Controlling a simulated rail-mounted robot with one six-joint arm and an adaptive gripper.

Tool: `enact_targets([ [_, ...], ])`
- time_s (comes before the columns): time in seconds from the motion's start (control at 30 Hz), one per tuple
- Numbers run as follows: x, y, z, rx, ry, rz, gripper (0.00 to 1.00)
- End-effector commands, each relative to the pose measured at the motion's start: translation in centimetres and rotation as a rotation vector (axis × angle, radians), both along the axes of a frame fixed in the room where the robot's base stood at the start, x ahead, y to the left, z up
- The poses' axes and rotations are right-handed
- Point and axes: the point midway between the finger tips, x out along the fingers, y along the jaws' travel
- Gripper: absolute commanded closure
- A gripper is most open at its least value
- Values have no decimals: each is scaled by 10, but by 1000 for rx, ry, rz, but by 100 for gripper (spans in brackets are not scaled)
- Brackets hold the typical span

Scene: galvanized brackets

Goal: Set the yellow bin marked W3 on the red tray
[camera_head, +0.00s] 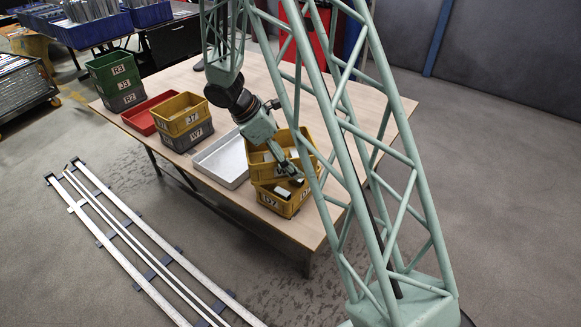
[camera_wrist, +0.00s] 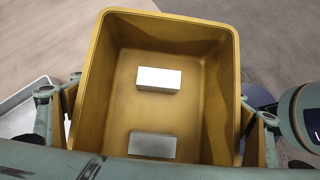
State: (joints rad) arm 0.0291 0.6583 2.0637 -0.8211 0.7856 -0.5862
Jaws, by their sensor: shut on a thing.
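A yellow bin (camera_head: 257,170) is at my gripper (camera_head: 284,166) on the right part of the table. Its label is partly covered by the gripper and I cannot read it fully. It sits on or just above another yellow bin (camera_head: 268,199), whose label seems to read D7; I cannot tell whether they touch. In the wrist view the held bin (camera_wrist: 222,90) is open-topped, with a white block and a grey block inside. My gripper (camera_wrist: 160,118) is shut on this bin. The red tray (camera_head: 136,119) lies at the table's left and looks empty.
A yellow bin marked J7 (camera_head: 180,122) stands on a grey bin marked W7 (camera_head: 185,139), close beside the red tray. An empty pale tray (camera_head: 222,175) lies between that stack and my gripper. Green and grey bins (camera_head: 113,70) are stacked at the far left corner.

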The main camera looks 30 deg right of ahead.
Motion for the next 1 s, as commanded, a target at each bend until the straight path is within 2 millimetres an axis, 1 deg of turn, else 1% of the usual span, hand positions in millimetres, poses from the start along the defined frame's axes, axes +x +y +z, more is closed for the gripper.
enact_targets([
  [0.03,5,-2,0,0,-2,-68,23],
  [0.17,11,2,0,1,-1,-257,23],
  [0.27,15,11,-3,1,0,-412,23],
  [0.33,18,23,-5,1,0,-525,23],
  [0.5,30,62,-11,1,1,-779,23],
  [0.57,36,77,-12,1,1,-851,23],
  [0.7,51,114,-13,1,1,-1006,23],
  [0.8,64,140,-12,2,1,-1097,23],
  [0.9,75,161,-10,0,0,-1165,23],
  [1.0,83,175,-7,0,0,-1212,23],
])
